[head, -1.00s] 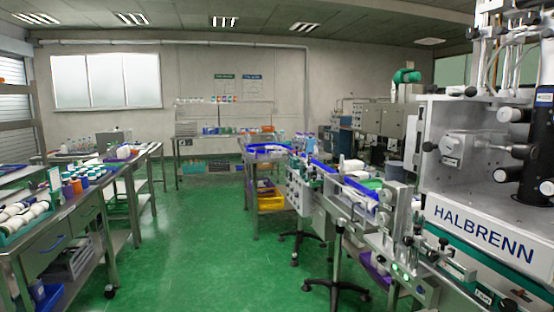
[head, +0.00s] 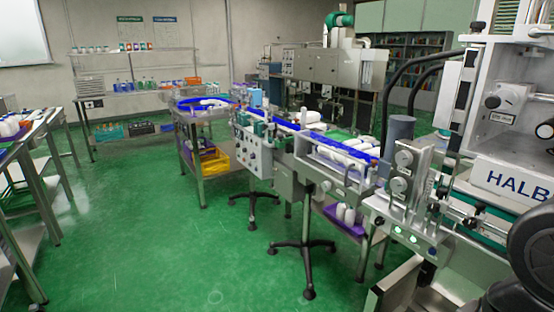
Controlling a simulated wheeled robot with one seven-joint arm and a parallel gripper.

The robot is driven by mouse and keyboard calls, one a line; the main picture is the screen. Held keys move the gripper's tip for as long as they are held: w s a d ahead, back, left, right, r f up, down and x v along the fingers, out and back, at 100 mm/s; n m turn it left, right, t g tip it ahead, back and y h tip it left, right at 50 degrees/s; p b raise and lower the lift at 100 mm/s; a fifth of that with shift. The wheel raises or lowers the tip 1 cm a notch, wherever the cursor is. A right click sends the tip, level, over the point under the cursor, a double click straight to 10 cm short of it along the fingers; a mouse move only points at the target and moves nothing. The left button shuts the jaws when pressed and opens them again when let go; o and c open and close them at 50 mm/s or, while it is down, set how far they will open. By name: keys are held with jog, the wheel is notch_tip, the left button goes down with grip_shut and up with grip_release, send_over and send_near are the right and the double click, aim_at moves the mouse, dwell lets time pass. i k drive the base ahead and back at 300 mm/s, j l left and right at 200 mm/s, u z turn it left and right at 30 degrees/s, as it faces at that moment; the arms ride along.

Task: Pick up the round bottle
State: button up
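Several bottles are in the head view, and I cannot tell which one is the round bottle. White bottles (head: 345,154) lie on their sides along the conveyor line (head: 268,122). More white bottles (head: 347,213) stand in a purple tray (head: 352,228) on a low shelf below it. Other white bottles (head: 12,125) are on the bench at the left edge. Small coloured bottles (head: 143,84) stand on the back rack. My gripper is not in view. A dark rounded part at the lower right corner looks like my own arm.
The green floor (head: 150,245) is open in the middle and front left. A black-footed stand (head: 305,247) is in front of the conveyor. The labelled machine (head: 512,182) fills the right side. A yellow crate (head: 215,160) sits under the far table.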

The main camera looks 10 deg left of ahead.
aim_at(119, 84)
jog(key=i+j+u, duration=0.65)
jog(key=u, duration=0.15)
jog(key=i+j+u, duration=0.35)
jog(key=i+u, duration=0.4)
jog(key=i, duration=6.1)
jog(key=i+j, duration=0.15)
jog(key=i, duration=0.35)
jog(key=i+j+z, duration=0.1)
jog(key=i, duration=0.35)
jog(key=i+j+z, duration=0.1)
jog(key=i, duration=0.4)
jog(key=i+j, duration=0.3)
jog(key=i, duration=0.2)
jog(key=i+j+z, duration=0.15)
jog(key=i+z, duration=0.15)
jog(key=i, duration=0.15)
